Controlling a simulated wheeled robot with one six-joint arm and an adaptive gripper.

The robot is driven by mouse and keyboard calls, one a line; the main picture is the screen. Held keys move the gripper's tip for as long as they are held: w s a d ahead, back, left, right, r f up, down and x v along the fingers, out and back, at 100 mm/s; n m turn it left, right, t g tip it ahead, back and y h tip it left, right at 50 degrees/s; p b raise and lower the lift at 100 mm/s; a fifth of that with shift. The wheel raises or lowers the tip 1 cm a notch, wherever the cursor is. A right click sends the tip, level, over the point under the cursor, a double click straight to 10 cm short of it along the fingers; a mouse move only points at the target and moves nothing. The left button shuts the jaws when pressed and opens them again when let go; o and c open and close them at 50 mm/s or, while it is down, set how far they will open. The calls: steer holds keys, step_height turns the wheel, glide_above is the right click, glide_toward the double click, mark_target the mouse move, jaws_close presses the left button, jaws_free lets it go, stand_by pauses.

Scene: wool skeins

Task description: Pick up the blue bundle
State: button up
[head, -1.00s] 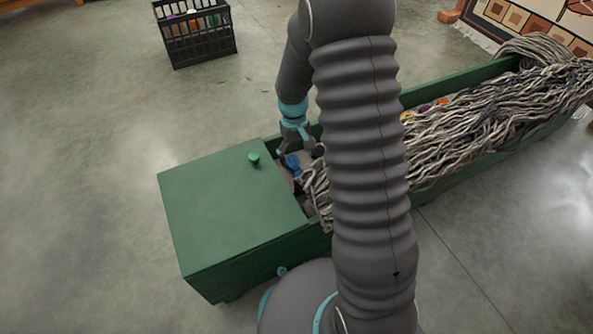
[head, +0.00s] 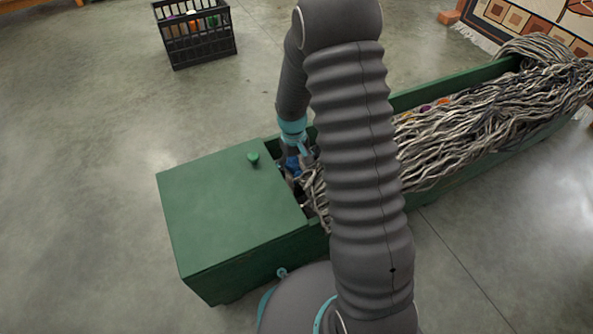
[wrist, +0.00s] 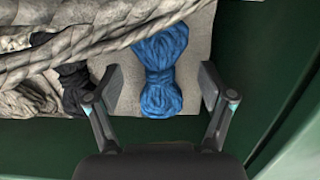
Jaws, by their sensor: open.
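The blue bundle (wrist: 160,72) is a skein pinched at its middle. In the wrist view it lies on a pale lining in the green chest, between the two open fingers of my gripper (wrist: 160,92), with a gap on each side. Grey yarn strands cross near its far end. In the head view a small part of the blue bundle (head: 292,165) shows beside my gripper (head: 298,158), which reaches down into the chest opening; my arm hides much of that area.
The chest wall (wrist: 285,70) stands close to the right finger. A black crate (head: 195,35) stands on open floor behind.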

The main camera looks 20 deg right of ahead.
steer(key=shift+f, duration=0.1)
stand_by(0.3)
steer(key=c, duration=1)
steer(key=shift+c, duration=0.2)
